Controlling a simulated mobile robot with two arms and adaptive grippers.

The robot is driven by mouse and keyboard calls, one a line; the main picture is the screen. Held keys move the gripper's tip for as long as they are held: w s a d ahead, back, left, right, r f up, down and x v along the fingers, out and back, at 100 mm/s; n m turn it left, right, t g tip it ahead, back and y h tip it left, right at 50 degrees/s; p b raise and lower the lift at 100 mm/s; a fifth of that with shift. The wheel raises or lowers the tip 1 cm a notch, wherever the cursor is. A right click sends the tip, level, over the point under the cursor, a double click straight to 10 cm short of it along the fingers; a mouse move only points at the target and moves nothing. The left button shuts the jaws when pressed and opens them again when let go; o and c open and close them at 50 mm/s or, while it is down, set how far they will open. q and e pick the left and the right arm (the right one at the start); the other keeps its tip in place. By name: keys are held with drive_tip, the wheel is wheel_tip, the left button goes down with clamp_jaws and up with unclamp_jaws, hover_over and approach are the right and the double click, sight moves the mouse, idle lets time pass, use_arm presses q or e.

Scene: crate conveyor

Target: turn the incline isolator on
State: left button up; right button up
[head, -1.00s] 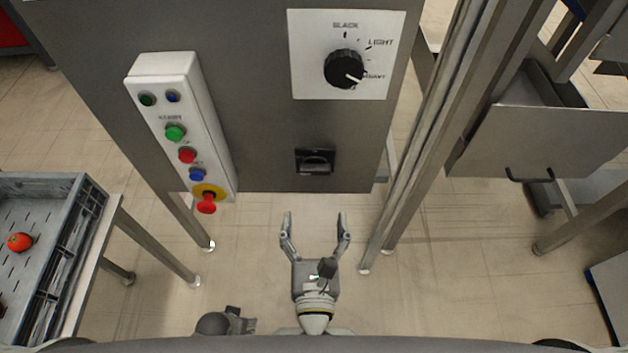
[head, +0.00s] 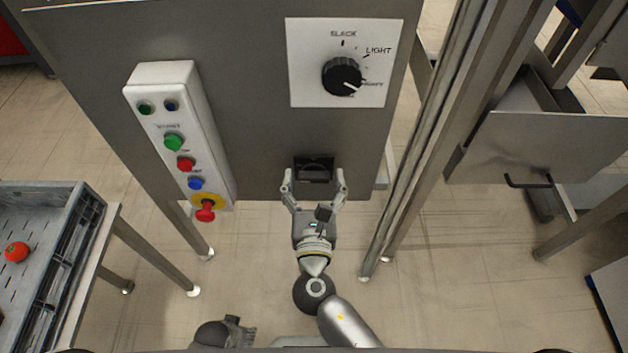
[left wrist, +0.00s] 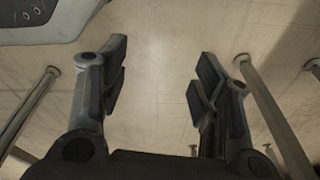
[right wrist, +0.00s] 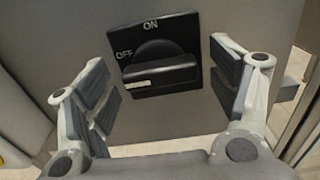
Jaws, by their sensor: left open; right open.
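The incline isolator (head: 314,169) is a black rotary switch low on the grey panel. In the right wrist view its plate (right wrist: 183,34) reads ON at the top and OFF at the left. Its handle (right wrist: 160,73) lies nearly horizontal, with its white mark on the left, by OFF. My right gripper (head: 313,184) is open, with its fingers apart on either side of the switch; I see no contact. My left gripper (head: 236,332) is low in the head view; in the left wrist view it (left wrist: 162,65) is open and empty above the floor.
A white button box (head: 180,135) with a red emergency stop (head: 205,211) is left of the isolator. A selector dial (head: 342,76) is above it. A metal post (head: 425,150) stands to the right. A grey crate (head: 85,215) with a tomato (head: 17,252) is at far left.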

drive_tip(key=c, duration=1)
